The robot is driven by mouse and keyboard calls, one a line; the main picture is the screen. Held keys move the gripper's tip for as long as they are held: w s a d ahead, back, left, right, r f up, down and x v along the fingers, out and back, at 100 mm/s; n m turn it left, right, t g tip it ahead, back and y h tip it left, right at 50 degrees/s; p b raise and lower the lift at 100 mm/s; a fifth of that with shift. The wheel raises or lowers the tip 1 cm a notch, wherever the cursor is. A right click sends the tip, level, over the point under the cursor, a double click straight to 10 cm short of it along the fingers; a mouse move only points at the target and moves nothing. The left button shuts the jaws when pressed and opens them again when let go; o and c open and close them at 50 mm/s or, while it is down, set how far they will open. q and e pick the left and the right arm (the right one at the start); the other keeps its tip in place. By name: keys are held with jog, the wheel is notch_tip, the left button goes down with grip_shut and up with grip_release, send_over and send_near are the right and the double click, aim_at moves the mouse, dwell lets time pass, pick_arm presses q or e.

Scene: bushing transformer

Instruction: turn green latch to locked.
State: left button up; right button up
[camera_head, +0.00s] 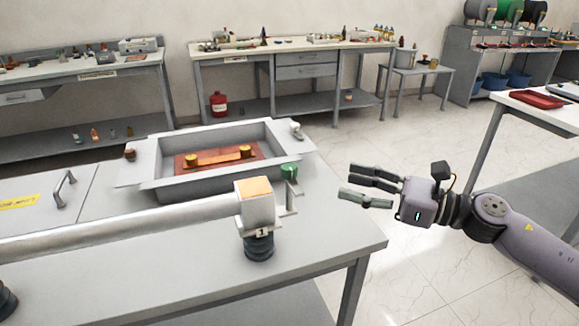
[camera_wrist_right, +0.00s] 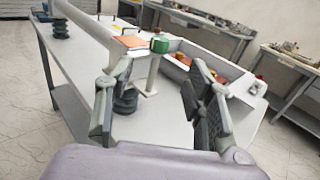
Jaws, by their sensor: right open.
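The green latch (camera_head: 289,171) is a small green knob at the front right corner of the grey open box (camera_head: 160,190), just behind a square post with an orange top (camera_head: 254,190). In the right wrist view the green latch (camera_wrist_right: 160,44) shows beyond my fingers, next to the orange-topped block (camera_wrist_right: 131,41). My right gripper (camera_head: 366,187) is open and empty, to the right of the latch and past the table's right edge, pointing toward it. In the wrist view its two fingers (camera_wrist_right: 155,108) are spread apart. The latch's lock marking is too small to read. My left gripper is out of view.
A long grey tube (camera_head: 120,228) runs along the table to the post, which stands on a dark ribbed insulator (camera_head: 259,246). A white knob (camera_head: 297,130) and a brown knob (camera_head: 130,154) sit on the box's rim. The floor right of the table (camera_head: 370,250) is clear.

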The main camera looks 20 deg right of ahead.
aim_at(289, 166)
jog(key=p+x, duration=0.3)
jog(key=x, duration=0.3)
jog(key=p+x, duration=0.3)
jog(key=x, duration=0.4)
jog(key=shift+d+r, duration=0.1)
jog(key=shift+r, duration=0.1)
jog(key=shift+w+a+f+p, duration=0.2)
jog(key=shift+w+a+p, duration=0.15)
jog(key=shift+w+a, duration=0.2)
jog(key=shift+c, duration=0.3)
